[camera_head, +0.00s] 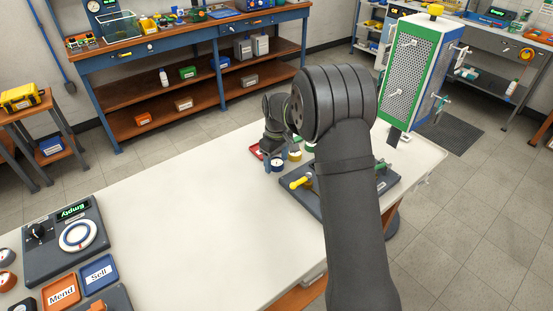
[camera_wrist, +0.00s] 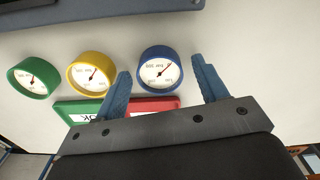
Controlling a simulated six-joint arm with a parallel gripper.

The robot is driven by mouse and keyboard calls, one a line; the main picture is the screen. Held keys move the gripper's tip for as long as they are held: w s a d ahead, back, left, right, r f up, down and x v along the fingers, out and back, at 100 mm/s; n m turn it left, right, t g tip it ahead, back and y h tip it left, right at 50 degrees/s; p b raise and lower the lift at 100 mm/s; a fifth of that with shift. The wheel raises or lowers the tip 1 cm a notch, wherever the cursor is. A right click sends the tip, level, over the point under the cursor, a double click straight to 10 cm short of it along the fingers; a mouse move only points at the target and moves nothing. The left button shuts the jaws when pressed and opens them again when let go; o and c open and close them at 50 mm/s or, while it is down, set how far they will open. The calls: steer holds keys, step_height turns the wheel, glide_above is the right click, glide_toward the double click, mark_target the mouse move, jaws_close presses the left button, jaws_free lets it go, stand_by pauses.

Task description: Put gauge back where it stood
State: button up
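In the wrist view a blue gauge (camera_wrist: 160,68) with a white dial lies between the fingertips of my gripper (camera_wrist: 161,66). The gripper is open, with a gap on each side of the gauge; I cannot tell whether the fingers are down at its height. A yellow gauge (camera_wrist: 92,72) and a green gauge (camera_wrist: 33,78) stand in a row to its left, apart from the fingers. In the head view the blue gauge (camera_head: 277,166) and yellow gauge (camera_head: 295,155) show beside my arm, which hides much of the area.
A green tray (camera_wrist: 78,108) and a red tray (camera_wrist: 150,104) lie close to the gauges. A dark test fixture with a yellow handle (camera_head: 300,183) stands nearby, partly behind my arm. A panel reading "Empty" (camera_head: 68,240) is at the far left. The middle of the white table (camera_head: 190,210) is clear.

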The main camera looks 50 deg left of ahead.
mark_target(276, 161)
step_height(276, 161, up, 12)
steer(key=shift+r, duration=0.2)
stand_by(0.5)
step_height(276, 161, down, 12)
steer(key=shift+r, duration=0.1)
steer(key=shift+a+r, duration=0.1)
steer(key=shift+r, duration=1.65)
